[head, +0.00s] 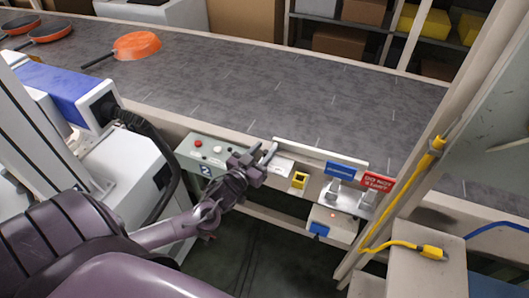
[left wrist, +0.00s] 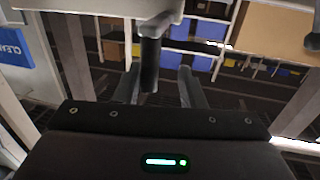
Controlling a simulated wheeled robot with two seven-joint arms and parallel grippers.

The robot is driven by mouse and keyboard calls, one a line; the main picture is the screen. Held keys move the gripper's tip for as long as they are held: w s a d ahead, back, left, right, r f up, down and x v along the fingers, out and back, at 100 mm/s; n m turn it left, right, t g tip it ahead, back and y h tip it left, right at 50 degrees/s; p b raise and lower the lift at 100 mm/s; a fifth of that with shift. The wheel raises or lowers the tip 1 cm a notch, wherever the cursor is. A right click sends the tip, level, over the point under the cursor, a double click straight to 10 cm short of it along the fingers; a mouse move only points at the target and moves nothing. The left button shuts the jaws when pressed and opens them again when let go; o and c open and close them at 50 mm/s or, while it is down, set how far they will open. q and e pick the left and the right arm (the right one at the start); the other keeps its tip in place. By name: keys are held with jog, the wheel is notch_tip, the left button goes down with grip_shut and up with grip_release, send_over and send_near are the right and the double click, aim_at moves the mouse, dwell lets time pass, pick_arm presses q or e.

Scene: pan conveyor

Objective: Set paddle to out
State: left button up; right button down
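My left gripper (head: 264,156) is at the conveyor's near edge, by the right end of the green control box (head: 207,149). In the left wrist view the left gripper's fingers (left wrist: 160,88) are apart. A dark round handle (left wrist: 150,62) hangs from a pale part between them, nearer the left finger, with a gap to the right one. I cannot tell whether it touches the left finger. A long cream bar (head: 320,152) lies along the conveyor edge right of the gripper; I cannot tell whether it is the paddle. My right gripper is not in view.
The grey conveyor (head: 270,90) carries orange pans (head: 137,45) at the far left. A yellow-framed part (head: 299,180), a blue sign (head: 340,170) and a red sign (head: 377,182) sit right of the gripper. A post with a yellow cable (head: 404,194) stands further right.

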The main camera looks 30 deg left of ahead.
pick_arm(q)
jog(key=shift+d, duration=0.2)
jog(key=shift+s, duration=0.3)
jog(key=s, duration=0.7)
jog(key=shift+b, duration=0.4)
jog(key=shift+s, duration=0.1)
jog(key=s+a+f+g+y, duration=0.1)
jog(key=s+a+f+g, duration=0.1)
jog(key=f, duration=0.7)
jog(key=s+a+f+g+y, duration=0.1)
jog(key=s+a+f+g, duration=0.15)
jog(key=f, duration=0.65)
jog(key=s+d+f+g, duration=0.1)
jog(key=s+f+g, duration=0.2)
jog(key=s+f, duration=0.35)
jog(key=s+d+f+g, duration=0.1)
jog(key=s+f+g, duration=0.25)
jog(key=f, duration=0.65)
jog(key=s+d+f+m+g, duration=0.1)
jog(key=s+d+f+g, duration=0.1)
jog(key=s+d+f, duration=0.2)
jog(key=s+d+f+g+h, duration=0.1)
jog(key=s+d+f, duration=0.3)
jog(key=s, duration=0.5)
jog(key=s+d+f+m+g+h, duration=0.1)
jog(key=s+d+f+g, duration=0.2)
jog(key=s, duration=0.4)
jog(key=shift+s+d+f+m, duration=0.35)
jog(key=shift+d+f, duration=0.55)
jog(key=shift+d, duration=0.15)
